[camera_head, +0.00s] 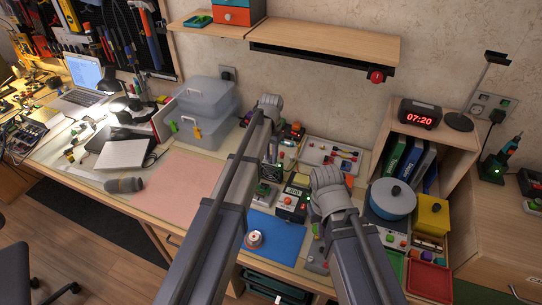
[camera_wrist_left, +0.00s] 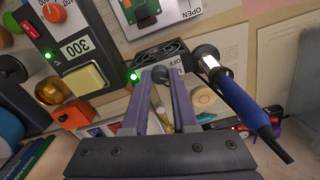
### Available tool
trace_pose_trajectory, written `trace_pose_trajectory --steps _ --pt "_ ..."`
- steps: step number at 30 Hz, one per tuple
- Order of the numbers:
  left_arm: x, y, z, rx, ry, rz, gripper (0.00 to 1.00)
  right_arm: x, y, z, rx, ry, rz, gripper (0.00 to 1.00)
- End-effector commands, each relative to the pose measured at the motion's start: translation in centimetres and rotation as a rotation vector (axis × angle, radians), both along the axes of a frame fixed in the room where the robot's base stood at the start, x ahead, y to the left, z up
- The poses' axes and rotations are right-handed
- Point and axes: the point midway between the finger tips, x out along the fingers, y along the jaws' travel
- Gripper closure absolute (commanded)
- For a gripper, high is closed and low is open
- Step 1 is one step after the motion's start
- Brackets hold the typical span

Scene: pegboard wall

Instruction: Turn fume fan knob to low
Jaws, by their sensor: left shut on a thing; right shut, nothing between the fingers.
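The fume fan is a black grilled box (camera_wrist_left: 158,52) at the top middle of the left wrist view, with an OFF label beside its knob and a lit green light. It also shows in the head view (camera_head: 275,148), just right of my left arm. My left gripper (camera_wrist_left: 166,84) is shut on the fan's small grey knob (camera_wrist_left: 160,75), which is mostly hidden between the fingers. Other knob labels are hidden, so the exact setting cannot be read. In the head view my left fingers are hidden behind the arm. My right arm shows there, but its fingers are hidden.
A soldering iron with a blue handle (camera_wrist_left: 240,105) is close beside my left fingers. A station reading 300 (camera_wrist_left: 75,48) stands on the other side. In the head view a blue mat (camera_head: 275,238), a blue pot (camera_head: 392,200) and clear bins (camera_head: 205,100) crowd the bench.

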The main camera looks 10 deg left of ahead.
Motion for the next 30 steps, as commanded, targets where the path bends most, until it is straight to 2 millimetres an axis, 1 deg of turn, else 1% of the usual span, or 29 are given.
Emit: trace_pose_trajectory --steps 5,6,13,23,26,30 --pt "0.0 0.0 0.0 0.000 0.000 0.001 1.00 0.0 0.0 0.0 0.000 0.000 0.000 1.00" --pt "0.0 0.0 0.0 0.000 0.000 0.001 0.70 0.0 0.0 0.0 0.000 0.000 0.000 1.00" --pt "0.0 0.0 0.0 0.000 0.000 0.001 0.44 0.0 0.0 0.0 0.000 0.000 0.000 1.00" --pt "0.0 0.0 0.2 0.000 0.000 0.002 0.44 0.0 0.0 0.2 0.000 0.000 0.000 1.00" --pt "0.0 0.0 0.6 0.000 0.000 0.002 0.44 0.0 0.0 0.6 0.000 0.000 0.000 1.00" --pt "0.0 0.0 1.8 0.000 0.000 0.002 0.44 0.0 0.0 1.9 0.000 0.000 0.000 1.00"
